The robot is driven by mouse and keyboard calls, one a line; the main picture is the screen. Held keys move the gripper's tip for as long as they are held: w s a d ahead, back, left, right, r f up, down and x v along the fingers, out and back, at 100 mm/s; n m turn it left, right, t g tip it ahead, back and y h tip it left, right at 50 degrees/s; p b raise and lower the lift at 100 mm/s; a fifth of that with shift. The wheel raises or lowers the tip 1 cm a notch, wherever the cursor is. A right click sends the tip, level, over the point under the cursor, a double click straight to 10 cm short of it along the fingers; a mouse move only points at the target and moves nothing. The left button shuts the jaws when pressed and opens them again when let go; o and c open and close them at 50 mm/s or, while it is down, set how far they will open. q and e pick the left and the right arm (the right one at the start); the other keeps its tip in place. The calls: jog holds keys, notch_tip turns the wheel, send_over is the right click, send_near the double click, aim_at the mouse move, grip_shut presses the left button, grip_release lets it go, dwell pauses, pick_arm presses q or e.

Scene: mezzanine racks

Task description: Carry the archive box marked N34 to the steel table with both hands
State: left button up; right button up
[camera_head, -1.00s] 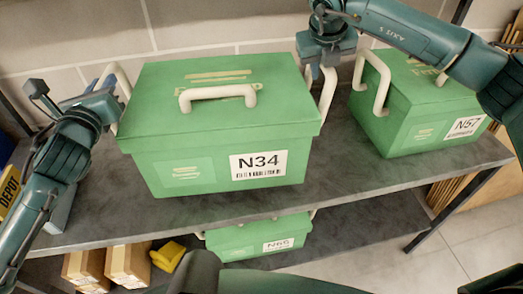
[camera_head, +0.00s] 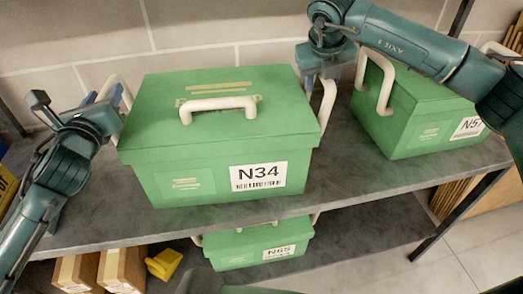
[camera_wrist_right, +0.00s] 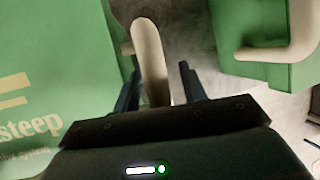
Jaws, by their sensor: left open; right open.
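The green archive box marked N34 (camera_head: 222,180) sits upright on the grey shelf, close to its front edge. It has a cream handle on its lid and one at each side. My left gripper (camera_head: 116,103) is at its left side handle, open; its fingertips are partly hidden. My right gripper (camera_head: 319,82) is open at the right side handle (camera_head: 328,105). In the right wrist view, that handle (camera_wrist_right: 150,60) stands between the two spread fingers of the right gripper (camera_wrist_right: 160,80). The steel table is not in view.
A green box marked N57 (camera_head: 420,130) stands to the right on the same shelf (camera_head: 350,185), behind my right forearm. Below are another green box (camera_head: 255,245), brown cartons (camera_head: 120,268) and a yellow item (camera_head: 165,263). A block wall stands close behind.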

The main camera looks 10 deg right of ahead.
jog(key=shift+r, duration=0.2)
pick_arm(q)
jog(key=s+a, duration=0.1)
jog(key=s, duration=1.1)
pick_arm(e)
jog(key=v, duration=1.1)
jog(key=shift+s+a+r, duration=0.2)
jog(key=shift+r, duration=0.05)
pick_arm(q)
jog(key=s+p, duration=0.7)
jog(key=s, duration=0.1)
jog(key=shift+a, duration=0.3)
pick_arm(e)
notch_tip(320, 180, up, 7)
jog(key=shift+r, duration=0.15)
